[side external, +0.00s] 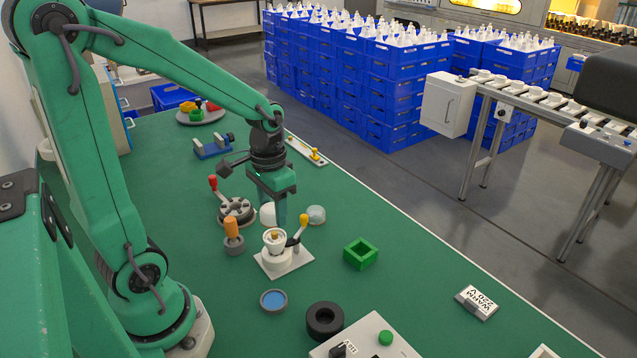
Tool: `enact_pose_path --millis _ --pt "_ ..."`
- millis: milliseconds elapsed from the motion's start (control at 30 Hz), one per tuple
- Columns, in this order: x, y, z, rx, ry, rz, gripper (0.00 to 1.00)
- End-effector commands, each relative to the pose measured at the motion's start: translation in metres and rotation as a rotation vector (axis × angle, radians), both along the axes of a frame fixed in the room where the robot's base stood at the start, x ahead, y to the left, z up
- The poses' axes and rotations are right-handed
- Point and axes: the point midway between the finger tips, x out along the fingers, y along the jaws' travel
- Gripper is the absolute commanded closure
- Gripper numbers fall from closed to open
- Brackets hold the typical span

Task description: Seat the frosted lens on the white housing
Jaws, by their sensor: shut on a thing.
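My gripper (280,222) points down in the middle of the bench. It is shut on the frosted lens (267,214), a whitish dome that shows at its left side and is partly hidden by the green fingers. The white housing (274,259) stands upright on a pale square plate (298,257), just below and slightly nearer the camera. A brass-coloured piece (274,235) shows in the housing's open top. The lens appears above and apart from the housing; the exact gap cannot be told. A lever with a yellow knob (303,220) rises at the housing's right.
A green square block (360,254), black ring (325,321) and blue-centred dish (273,300) lie nearby. The bench's right side is mostly clear.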

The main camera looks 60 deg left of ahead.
Motion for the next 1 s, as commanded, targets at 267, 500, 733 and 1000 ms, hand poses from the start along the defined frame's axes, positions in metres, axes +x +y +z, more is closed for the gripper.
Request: enact_pose_path --millis 267,500,733,1000 --pt "0.0 0.0 -0.02 0.0 0.003 0.0 0.75" --pt "0.0 0.0 -0.032 0.0 0.001 0.0 0.75" --pt "0.0 0.0 -0.035 0.0 0.0 0.0 0.75" --pt "0.0 0.0 -0.035 0.0 0.0 0.0 0.75"
